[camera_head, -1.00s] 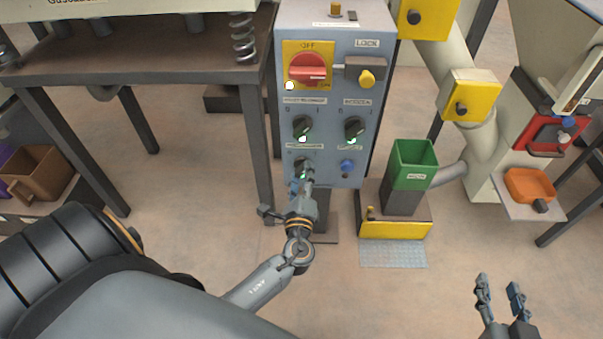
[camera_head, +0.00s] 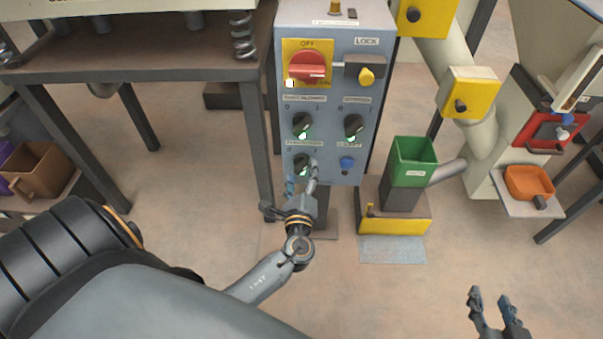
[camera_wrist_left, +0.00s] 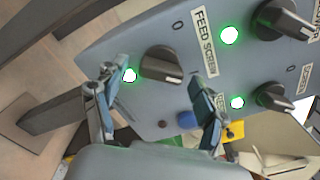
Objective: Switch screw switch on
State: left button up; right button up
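The screw switch (camera_head: 303,163) is the dark rotary knob at the lower left of the grey control panel (camera_head: 325,95). In the left wrist view the knob (camera_wrist_left: 162,65) sits beside the "FEED SCREW" label (camera_wrist_left: 205,42), with a lit green lamp (camera_wrist_left: 130,75) by it. My left gripper (camera_head: 302,182) is just in front of the panel, below the knob. Its fingers are spread with nothing between them, also in the left wrist view (camera_wrist_left: 155,92), and seem apart from the knob. My right gripper (camera_head: 492,298) is open and empty at the lower right.
Two more knobs, upper left (camera_head: 302,125) and upper right (camera_head: 353,125), have lit green lamps. A blue button (camera_head: 347,163) is right of the screw switch. A red main switch (camera_head: 307,67) is at the top. A green bin (camera_head: 413,163) stands to the right.

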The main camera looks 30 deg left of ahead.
pick_arm(q)
jog(key=v, duration=1.2)
